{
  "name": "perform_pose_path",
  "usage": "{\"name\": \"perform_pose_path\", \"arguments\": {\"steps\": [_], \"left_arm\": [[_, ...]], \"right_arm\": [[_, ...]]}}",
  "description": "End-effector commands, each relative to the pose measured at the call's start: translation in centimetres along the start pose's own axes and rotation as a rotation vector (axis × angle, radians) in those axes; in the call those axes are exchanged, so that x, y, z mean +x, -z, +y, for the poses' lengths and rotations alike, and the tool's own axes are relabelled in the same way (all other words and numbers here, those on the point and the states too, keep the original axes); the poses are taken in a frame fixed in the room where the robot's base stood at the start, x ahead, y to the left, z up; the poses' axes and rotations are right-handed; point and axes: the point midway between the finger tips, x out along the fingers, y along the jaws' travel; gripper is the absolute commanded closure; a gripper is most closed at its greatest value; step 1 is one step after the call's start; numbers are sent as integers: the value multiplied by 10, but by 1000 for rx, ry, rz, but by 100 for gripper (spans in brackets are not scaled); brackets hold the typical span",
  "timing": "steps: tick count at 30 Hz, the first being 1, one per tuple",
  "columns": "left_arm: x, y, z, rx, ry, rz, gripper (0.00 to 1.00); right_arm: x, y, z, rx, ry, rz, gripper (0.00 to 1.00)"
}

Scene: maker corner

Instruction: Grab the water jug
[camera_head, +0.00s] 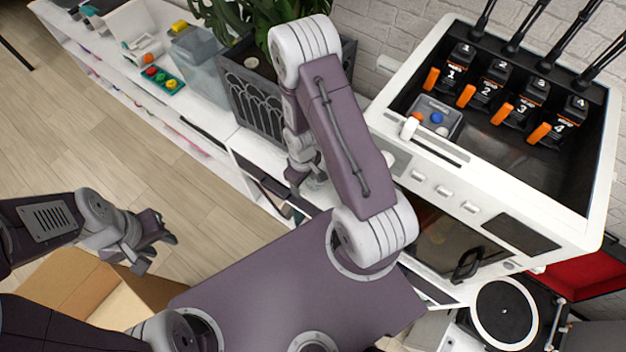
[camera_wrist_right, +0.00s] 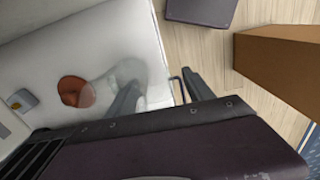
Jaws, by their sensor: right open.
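A clear, rounded vessel that looks like the water jug (camera_wrist_right: 132,72) stands on a white surface in the right wrist view. Its outline is faint, and one finger covers part of it. I cannot pick it out in the head view, where my right arm hides part of the counter. My right gripper (camera_wrist_right: 160,80) is open, its fingers apart near the vessel; I cannot tell whether they touch it. In the head view the right wrist is low over the counter, mostly behind my arm. My left gripper (camera_head: 155,252) is open and empty, away from the counter.
A reddish-brown round item (camera_wrist_right: 76,91) is beside the vessel. On the counter are a planter (camera_head: 255,105), a translucent bin (camera_head: 197,62) and a large white machine (camera_head: 480,175). A cardboard box (camera_head: 75,285) is on the floor at lower left; open floor lies beyond it.

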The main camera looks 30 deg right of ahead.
Motion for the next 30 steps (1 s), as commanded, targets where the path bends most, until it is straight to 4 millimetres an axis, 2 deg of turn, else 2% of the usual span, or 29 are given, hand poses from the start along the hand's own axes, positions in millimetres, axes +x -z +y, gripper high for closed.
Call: {"name": "perform_pose_path", "arguments": {"steps": [3, 4, 10, 22, 30], "left_arm": [[-3, 1, 0, 0, 0, 1, 64], [-3, 1, 0, 0, 0, 1, 64], [-3, 1, 0, 0, 0, 1, 64], [-5, 1, 0, 0, 0, 1, 64], [-25, 3, 0, 0, 0, 1, 64]], "right_arm": [[-3, 0, 0, 0, 0, 1, 39], [-3, 0, 0, 0, 0, 1, 45], [-3, 0, 0, 0, 0, 0, 100], [-5, 0, 0, -1, 0, 0, 100], [-27, 0, 0, -1, 0, 0, 100]]}}
